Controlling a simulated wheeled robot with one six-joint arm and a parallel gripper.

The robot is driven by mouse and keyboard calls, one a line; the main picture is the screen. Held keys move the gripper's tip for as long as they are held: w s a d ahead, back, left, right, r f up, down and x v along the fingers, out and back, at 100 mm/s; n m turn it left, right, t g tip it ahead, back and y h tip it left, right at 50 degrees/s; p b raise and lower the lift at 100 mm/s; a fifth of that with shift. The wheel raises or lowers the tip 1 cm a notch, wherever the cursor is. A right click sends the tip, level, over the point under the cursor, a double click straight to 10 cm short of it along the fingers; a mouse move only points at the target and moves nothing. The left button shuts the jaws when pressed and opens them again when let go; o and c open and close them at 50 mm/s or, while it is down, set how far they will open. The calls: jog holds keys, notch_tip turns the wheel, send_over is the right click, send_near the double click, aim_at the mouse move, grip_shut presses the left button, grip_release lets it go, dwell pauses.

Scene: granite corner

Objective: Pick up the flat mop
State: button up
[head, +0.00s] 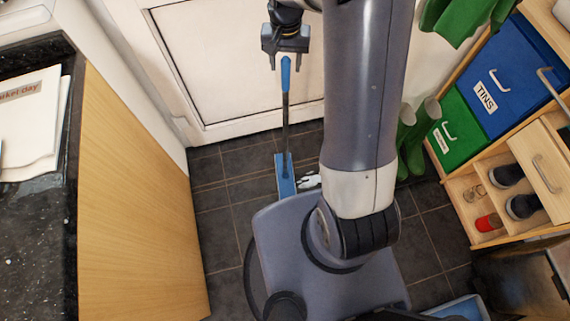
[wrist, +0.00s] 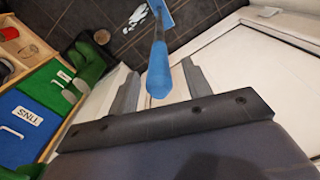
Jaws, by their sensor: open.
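The flat mop has a blue grip (head: 285,72), a dark thin handle and a flat blue head (head: 285,178) on the tiled floor. It stands upright in front of the white door. My gripper (head: 286,62) is at the top of the mop in the head view. In the wrist view the open fingers of my gripper (wrist: 160,88) stand on either side of the mop's blue grip (wrist: 158,75), with a visible gap on both sides. Whether the grip lies fully between the fingers in depth is hard to tell.
A white door (head: 235,60) stands behind the mop. A wooden-sided counter (head: 135,200) is at left. At right are green boots (head: 415,140) and a shelf unit with a blue TINS drawer (head: 505,75). A white patch (head: 308,180) lies beside the mop head.

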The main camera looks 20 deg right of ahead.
aim_at(286, 71)
notch_tip(286, 71, down, 4)
jog(key=shift+r, duration=0.25)
grip_shut()
dwell(0.4)
jog(key=shift+r, duration=0.1)
